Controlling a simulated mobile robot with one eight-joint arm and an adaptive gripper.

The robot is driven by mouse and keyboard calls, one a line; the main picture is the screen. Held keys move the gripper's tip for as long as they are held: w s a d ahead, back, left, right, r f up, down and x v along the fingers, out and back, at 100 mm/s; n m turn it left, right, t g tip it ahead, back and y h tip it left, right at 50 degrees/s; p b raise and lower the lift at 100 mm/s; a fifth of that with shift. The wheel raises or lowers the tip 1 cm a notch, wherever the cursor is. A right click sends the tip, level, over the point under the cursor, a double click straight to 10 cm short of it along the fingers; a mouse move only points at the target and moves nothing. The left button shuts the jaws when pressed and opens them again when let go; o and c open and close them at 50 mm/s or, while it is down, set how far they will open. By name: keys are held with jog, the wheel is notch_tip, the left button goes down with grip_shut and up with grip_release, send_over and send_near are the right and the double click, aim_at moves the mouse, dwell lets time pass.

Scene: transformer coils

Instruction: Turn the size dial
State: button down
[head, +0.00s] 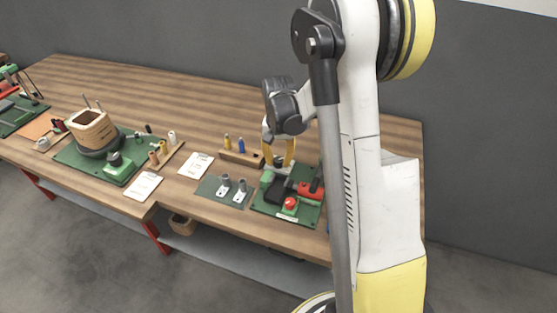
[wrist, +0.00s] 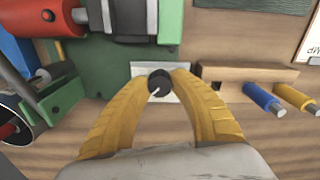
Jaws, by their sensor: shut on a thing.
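The size dial (wrist: 159,82) is a small black knob with a white pointer line, on a pale plate (wrist: 143,69) beside the green machine base. In the wrist view my gripper (wrist: 160,78) has its two yellow fingers around the knob, one on each side, shut on it. The pointer line slants toward the lower left in that view. In the head view my gripper (head: 279,158) is at the back edge of the green machine (head: 263,205). The dial itself is hidden there behind the fingers and the machine.
A wooden holder (wrist: 230,76) with a blue-handled tool (wrist: 262,98) and a yellow-handled tool (wrist: 295,97) stands beside my fingers. The machine carries a red part (head: 308,190) and a red button (head: 291,203). A grey mat (head: 211,188) with metal parts lies left of it.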

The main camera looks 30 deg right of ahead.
aim_at(278, 160)
jog(key=n, duration=0.4)
jog(key=shift+n, duration=2.2)
jog(key=c, duration=1.1)
grip_release()
jog(key=shift+r, duration=0.1)
notch_tip(278, 160, up, 12)
jog(key=shift+f, duration=0.1)
